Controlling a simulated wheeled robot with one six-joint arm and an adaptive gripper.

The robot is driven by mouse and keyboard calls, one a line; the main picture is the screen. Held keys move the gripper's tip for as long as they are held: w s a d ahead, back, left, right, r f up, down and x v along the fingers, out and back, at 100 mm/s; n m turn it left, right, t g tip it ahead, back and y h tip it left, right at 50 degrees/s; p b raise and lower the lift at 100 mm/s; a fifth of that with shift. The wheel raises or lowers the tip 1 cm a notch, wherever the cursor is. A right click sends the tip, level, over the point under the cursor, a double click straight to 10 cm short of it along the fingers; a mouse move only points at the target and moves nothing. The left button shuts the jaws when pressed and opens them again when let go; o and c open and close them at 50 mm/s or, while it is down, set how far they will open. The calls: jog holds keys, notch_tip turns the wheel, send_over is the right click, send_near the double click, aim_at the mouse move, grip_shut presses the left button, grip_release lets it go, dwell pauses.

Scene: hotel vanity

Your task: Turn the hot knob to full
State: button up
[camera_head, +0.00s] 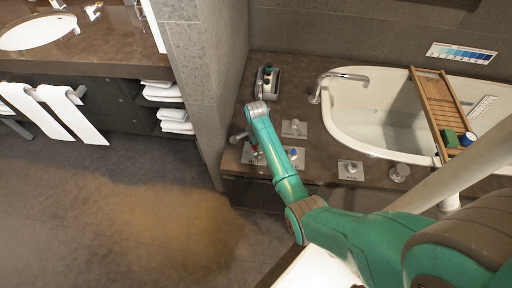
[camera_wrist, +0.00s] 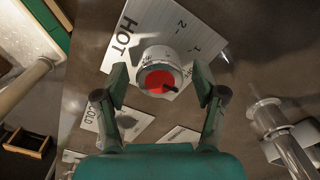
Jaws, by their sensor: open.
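My gripper (camera_wrist: 160,84) is open, with one finger on each side of the knob and a visible gap on both sides. The pointer points toward the lower right in this view; its exact reading is unclear. In the head view my arm hides most of the knob, and only a bit of red shows beside it.
The cold plate (camera_wrist: 101,122) lies nearby at lower left in the wrist view, and the blue-capped knob (camera_head: 293,152) shows beside my arm. A chrome fitting (camera_wrist: 268,116) stands close on the other side. The bathtub (camera_head: 345,128) and a caddy (camera_head: 266,82) are farther off.

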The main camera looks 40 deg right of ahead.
jog(key=c, duration=1.1)
jog(key=shift+c, duration=0.2)
jog(key=n, duration=0.9)
jog(key=shift+w, duration=0.15)
jog(key=n, duration=0.4)
jog(key=shift+n, duration=0.3)
jog(key=shift+a+n, duration=0.1)
jog(key=shift+n, duration=2)
